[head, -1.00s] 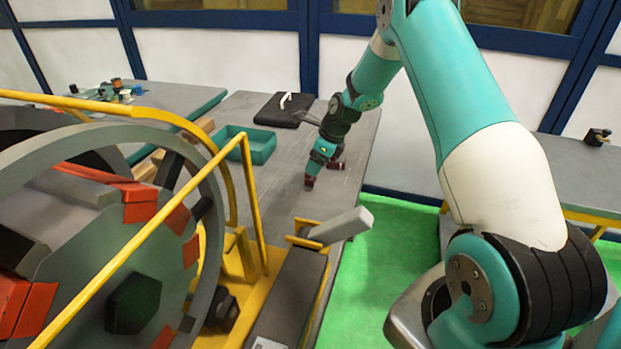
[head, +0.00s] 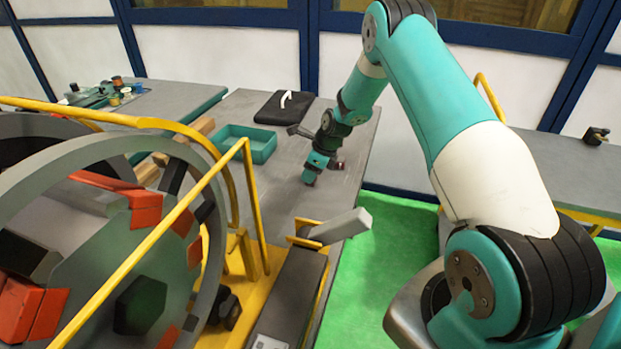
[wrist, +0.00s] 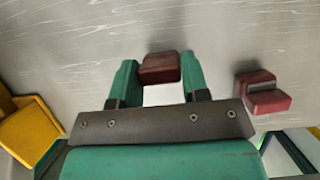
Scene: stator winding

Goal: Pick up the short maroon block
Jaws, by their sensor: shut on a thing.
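My gripper (wrist: 158,85) is shut on a short maroon block (wrist: 158,67), with a green finger on each side of it in the wrist view. In the head view my gripper (head: 309,179) points down at the grey table (head: 290,205), and the held block is hidden there. I cannot tell whether the block touches the table. More maroon block pieces (wrist: 262,92) lie to the right of the gripper, apart from it; they also show in the head view (head: 338,165).
A green tray (head: 262,152) and a black case (head: 283,107) are farther back on the table. A large ringed machine with a yellow rail (head: 150,225) fills the left. A grey bar (head: 342,226) juts up near the table's front.

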